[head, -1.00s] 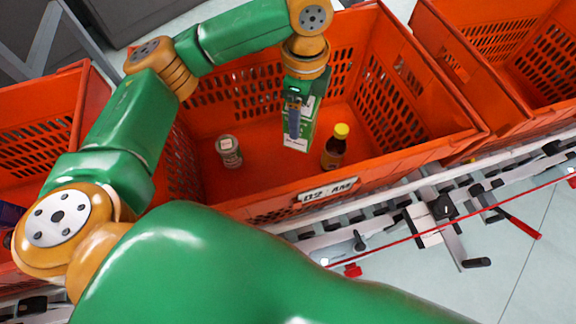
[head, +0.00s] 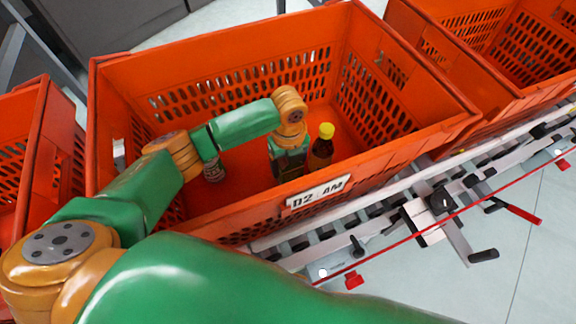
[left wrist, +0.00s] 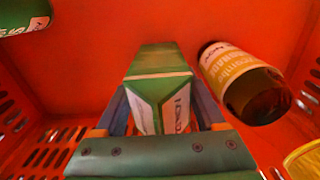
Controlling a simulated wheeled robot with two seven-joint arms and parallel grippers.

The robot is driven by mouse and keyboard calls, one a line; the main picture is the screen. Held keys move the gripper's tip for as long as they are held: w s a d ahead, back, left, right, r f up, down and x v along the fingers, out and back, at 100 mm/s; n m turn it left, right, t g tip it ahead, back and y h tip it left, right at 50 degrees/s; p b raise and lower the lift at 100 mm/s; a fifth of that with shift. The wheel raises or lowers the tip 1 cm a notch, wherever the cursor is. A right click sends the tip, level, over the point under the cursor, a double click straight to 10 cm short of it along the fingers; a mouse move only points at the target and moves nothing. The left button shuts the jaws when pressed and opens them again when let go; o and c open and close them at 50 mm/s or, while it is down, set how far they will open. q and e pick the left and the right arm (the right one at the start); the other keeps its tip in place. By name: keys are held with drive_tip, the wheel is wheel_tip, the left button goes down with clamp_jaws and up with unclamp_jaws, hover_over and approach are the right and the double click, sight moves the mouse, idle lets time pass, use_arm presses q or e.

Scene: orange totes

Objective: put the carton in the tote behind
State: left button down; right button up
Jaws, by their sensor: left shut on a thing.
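The green and white carton (left wrist: 163,90) is between the fingers of my left gripper (left wrist: 163,112) in the left wrist view. In the head view my left gripper (head: 290,168) is down inside the middle orange tote (head: 240,205), near its front wall, and my own arm hides most of the carton. The gripper is shut on the carton. I cannot tell whether the carton touches the tote floor. My right gripper is not in view.
A dark bottle with a yellow cap (head: 321,150) stands close right of the gripper; it also shows in the left wrist view (left wrist: 240,80). A jar (head: 213,170) stands left. Other orange totes are at left (head: 22,150) and right (head: 490,85). A rail with clamps (head: 435,215) runs in front.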

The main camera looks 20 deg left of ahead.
use_arm(q)
drive_tip(key=shift+c, duration=1.6)
unclamp_jaws()
drive_tip(key=o, duration=0.3)
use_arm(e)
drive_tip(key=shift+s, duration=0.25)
use_arm(q)
wheel_tip(320, 180, up, 12)
drive_tip(key=p, duration=0.3)
drive_tip(key=shift+f, duration=0.15)
drive_tip(key=shift+r, duration=0.3)
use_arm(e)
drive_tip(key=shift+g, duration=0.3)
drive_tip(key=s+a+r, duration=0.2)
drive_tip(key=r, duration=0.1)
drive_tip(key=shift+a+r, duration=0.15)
